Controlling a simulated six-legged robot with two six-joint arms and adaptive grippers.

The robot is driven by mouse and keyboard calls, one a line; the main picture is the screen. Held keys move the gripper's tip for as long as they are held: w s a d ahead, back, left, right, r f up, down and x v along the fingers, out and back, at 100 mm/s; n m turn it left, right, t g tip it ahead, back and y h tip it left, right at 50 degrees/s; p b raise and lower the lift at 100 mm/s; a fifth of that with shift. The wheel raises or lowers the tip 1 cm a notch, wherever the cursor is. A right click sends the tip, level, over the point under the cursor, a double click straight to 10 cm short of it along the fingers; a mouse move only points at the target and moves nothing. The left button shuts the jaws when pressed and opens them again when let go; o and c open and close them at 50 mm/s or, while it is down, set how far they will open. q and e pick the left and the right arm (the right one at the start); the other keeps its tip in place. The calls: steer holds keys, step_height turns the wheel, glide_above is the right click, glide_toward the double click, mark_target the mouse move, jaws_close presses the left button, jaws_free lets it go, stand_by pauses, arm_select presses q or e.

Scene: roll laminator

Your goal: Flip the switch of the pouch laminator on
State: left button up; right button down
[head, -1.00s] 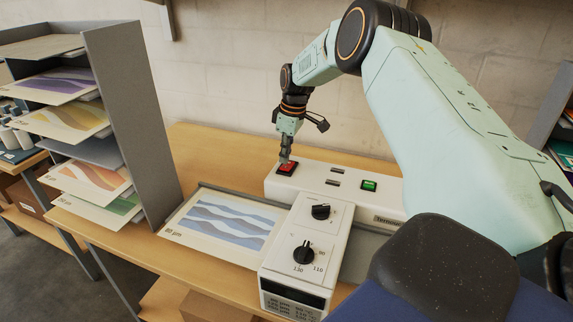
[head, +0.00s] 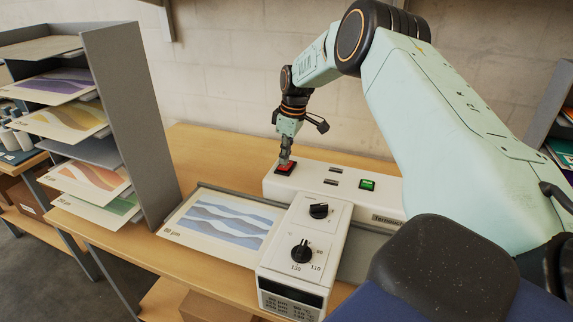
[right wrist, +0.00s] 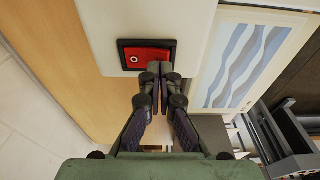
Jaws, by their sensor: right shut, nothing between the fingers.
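The white pouch laminator (head: 318,183) stands on the wooden table. Its red rocker switch (head: 287,166) sits in a black frame at the far left end of the top. In the right wrist view the red switch (right wrist: 147,57) shows a round mark on its left half. My right gripper (head: 285,160) points down with its tips at the switch. In the right wrist view the shut, empty fingertips (right wrist: 160,70) cover the lower right part of the switch; I cannot tell whether they press on it. My left gripper is not in view.
A green switch (head: 367,184) and two black dials (head: 318,211) are on the laminator. A sheet with blue waves (head: 222,222) lies left of it. A grey shelf rack (head: 130,110) with printed sheets stands further left. The table behind the laminator is clear.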

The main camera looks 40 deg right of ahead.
mark_target(285, 167)
steer(key=shift+w+f, duration=0.2)
steer(key=shift+f, duration=0.1)
steer(key=shift+s+f, duration=0.15)
steer(key=shift+f+b, duration=0.3)
steer(key=shift+b, duration=0.1)
stand_by(0.3)
steer(key=shift+r+p, duration=0.45)
steer(key=shift+r, duration=0.1)
step_height(285, 167, up, 4)
steer(key=p, duration=0.3)
steer(key=shift+r+p, duration=0.55)
steer(key=shift+r, duration=0.5)
steer(key=shift+f, duration=0.1)
